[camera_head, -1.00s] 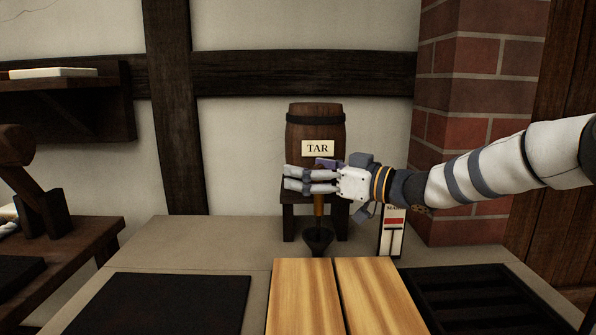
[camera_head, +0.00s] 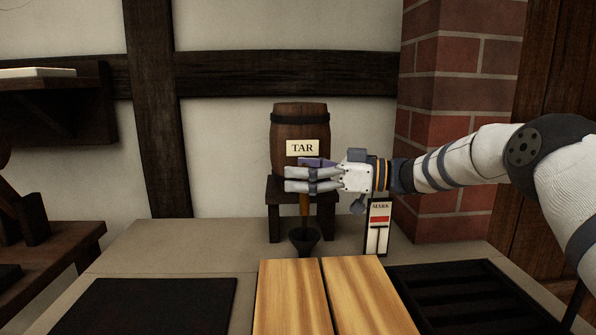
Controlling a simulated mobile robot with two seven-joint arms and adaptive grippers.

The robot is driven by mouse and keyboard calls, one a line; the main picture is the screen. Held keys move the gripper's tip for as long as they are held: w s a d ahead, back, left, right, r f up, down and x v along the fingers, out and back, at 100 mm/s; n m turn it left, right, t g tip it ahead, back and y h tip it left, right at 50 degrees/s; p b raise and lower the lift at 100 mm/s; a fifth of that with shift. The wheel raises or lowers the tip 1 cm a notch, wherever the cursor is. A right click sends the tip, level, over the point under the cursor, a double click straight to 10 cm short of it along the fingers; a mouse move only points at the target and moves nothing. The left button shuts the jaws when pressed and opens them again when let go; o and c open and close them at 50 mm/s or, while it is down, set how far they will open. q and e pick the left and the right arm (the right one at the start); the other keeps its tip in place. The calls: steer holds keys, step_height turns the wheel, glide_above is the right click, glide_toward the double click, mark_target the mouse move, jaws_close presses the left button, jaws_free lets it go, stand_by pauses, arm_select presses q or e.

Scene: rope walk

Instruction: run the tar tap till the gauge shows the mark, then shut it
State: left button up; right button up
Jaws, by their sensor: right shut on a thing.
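A dark wooden barrel (camera_head: 299,120) labelled TAR sits on a small stand at the back of the table. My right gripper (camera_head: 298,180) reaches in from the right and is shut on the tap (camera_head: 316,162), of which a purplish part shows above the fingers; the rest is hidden. A brown stream (camera_head: 304,208) or spout hangs below the fingers, over a dark funnel-shaped cup (camera_head: 304,240). The gauge (camera_head: 377,228), a white card headed MARK with a red band and a slider-like line below, stands right of the cup. My left gripper is out of view.
Two light wooden boards (camera_head: 293,297) lie at the front centre. A black mat (camera_head: 150,306) lies left and a dark slotted tray (camera_head: 455,292) right. A brick pillar (camera_head: 455,120) rises behind my right arm. The grey table is clear between mat and stand.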

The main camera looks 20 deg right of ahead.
steer(key=shift+s+a+f, duration=0.1)
steer(key=shift+a+f, duration=0.15)
steer(key=shift+a, duration=0.05)
steer(key=o, duration=1.5)
steer(key=shift+a+r, duration=0.1)
steer(key=shift+r, duration=0.05)
steer(key=shift+s+d, duration=0.1)
steer(key=shift+d, duration=0.25)
steer(key=v, duration=1.1)
steer(key=shift+s+d, duration=0.1)
steer(key=shift+s, duration=0.15)
